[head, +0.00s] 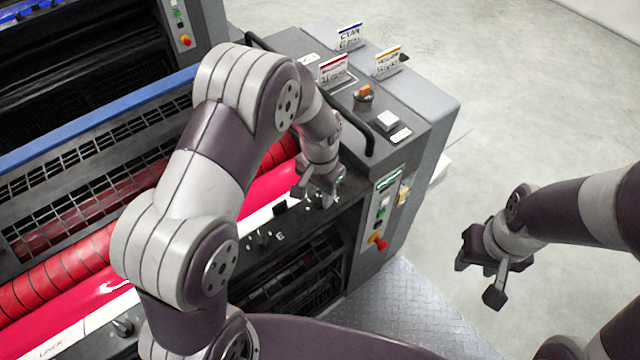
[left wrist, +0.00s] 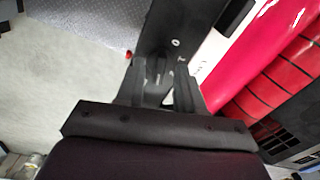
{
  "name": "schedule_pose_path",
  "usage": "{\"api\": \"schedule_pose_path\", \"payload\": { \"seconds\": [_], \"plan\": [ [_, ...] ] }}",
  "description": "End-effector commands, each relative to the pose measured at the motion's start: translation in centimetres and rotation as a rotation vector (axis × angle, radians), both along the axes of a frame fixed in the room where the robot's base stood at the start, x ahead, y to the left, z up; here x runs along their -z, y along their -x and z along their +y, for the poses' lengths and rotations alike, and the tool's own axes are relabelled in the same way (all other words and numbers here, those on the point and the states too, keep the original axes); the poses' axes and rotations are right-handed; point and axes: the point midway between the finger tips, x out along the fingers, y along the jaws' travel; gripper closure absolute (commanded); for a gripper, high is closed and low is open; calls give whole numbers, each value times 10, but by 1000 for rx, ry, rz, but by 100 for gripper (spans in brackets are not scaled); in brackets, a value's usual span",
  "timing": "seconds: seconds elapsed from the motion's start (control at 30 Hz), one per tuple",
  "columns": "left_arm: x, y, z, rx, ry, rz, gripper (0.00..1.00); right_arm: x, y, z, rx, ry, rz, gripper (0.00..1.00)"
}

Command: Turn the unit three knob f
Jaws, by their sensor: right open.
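My left gripper (head: 318,190) is at the right end of the row of small dark knobs (head: 265,238) along the front ledge of the ink unit, fingers pointing down. In the left wrist view its two fingers (left wrist: 160,88) stand apart over the dark panel (left wrist: 178,40), with a dark knob-like shape (left wrist: 157,68) between them. I cannot tell whether they touch it, and no letter on it can be read. My right gripper (head: 489,265) is open and empty, out over the floor to the right, away from the unit.
A red ink roller (head: 55,285) runs along the unit. The end cabinet carries label cards (head: 334,68), an orange-topped knob (head: 364,93) and a red-and-yellow switch (head: 377,240). Metal tread plate (head: 400,310) lies in front. The floor at right is clear.

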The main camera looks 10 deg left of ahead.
Motion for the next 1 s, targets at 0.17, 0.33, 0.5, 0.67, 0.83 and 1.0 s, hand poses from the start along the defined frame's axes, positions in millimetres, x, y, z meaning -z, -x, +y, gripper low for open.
{"api": "schedule_pose_path", "payload": {
  "seconds": [0.17,0.33,0.5,0.67,0.83,1.0],
  "plan": [
    [-34,-2,0,0,2,-9,63,11,0,0,0,0,0,57],
    [-81,-1,0,0,2,-9,63,19,0,0,0,0,0,57],
    [-115,0,0,0,0,-5,63,18,0,0,0,0,0,57],
    [-124,0,0,0,1,-4,63,18,0,0,0,0,0,57],
    [-124,0,0,0,1,-4,63,18,0,0,0,0,0,57],
    [-124,0,0,0,1,-4,63,18,0,0,0,0,0,57]
  ]
}}
